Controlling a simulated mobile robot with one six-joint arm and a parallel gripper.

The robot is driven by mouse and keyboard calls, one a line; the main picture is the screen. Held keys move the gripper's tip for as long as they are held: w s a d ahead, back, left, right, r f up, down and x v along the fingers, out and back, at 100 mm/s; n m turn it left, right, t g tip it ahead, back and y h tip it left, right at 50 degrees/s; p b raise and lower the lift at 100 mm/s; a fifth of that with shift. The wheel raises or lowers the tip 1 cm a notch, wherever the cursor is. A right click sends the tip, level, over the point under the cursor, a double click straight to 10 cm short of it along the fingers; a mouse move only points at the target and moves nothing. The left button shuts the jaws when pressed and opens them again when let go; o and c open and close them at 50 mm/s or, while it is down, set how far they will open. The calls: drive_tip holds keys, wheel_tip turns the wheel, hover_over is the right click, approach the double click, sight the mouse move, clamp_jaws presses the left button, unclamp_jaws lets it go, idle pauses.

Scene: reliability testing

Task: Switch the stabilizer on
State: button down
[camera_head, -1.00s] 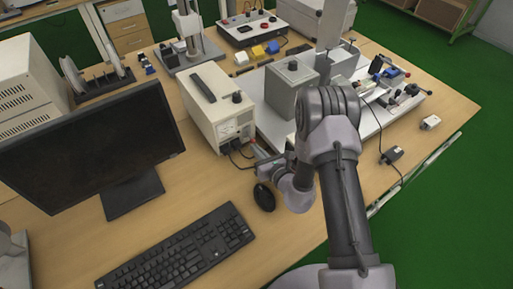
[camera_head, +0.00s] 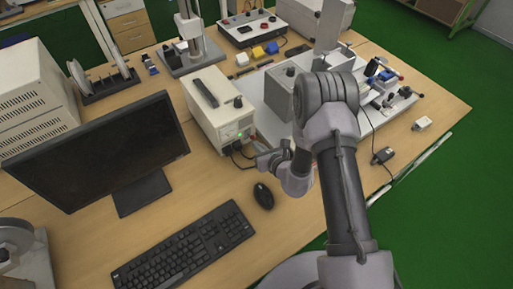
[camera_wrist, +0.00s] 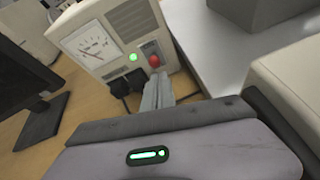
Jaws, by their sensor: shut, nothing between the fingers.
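The stabilizer (camera_head: 217,112) is a beige box with a dark handle on top, standing on the table in the head view. In the wrist view its front panel (camera_wrist: 112,24) shows a needle gauge (camera_wrist: 96,46), a bright green lamp (camera_wrist: 133,57) and a red round control (camera_wrist: 154,61). Black plugs (camera_wrist: 125,88) sit low on the panel. My gripper (camera_wrist: 158,80) is shut and empty, its fingertips just below the red control; I cannot tell whether they touch it. In the head view my gripper (camera_head: 262,155) is small beside the stabilizer's front.
A grey block (camera_head: 282,88) on a light plate is right of the stabilizer. Bare table lies around the mouse.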

drive_tip(key=shift+r+p, duration=0.55)
drive_tip(key=shift+r, duration=0.15)
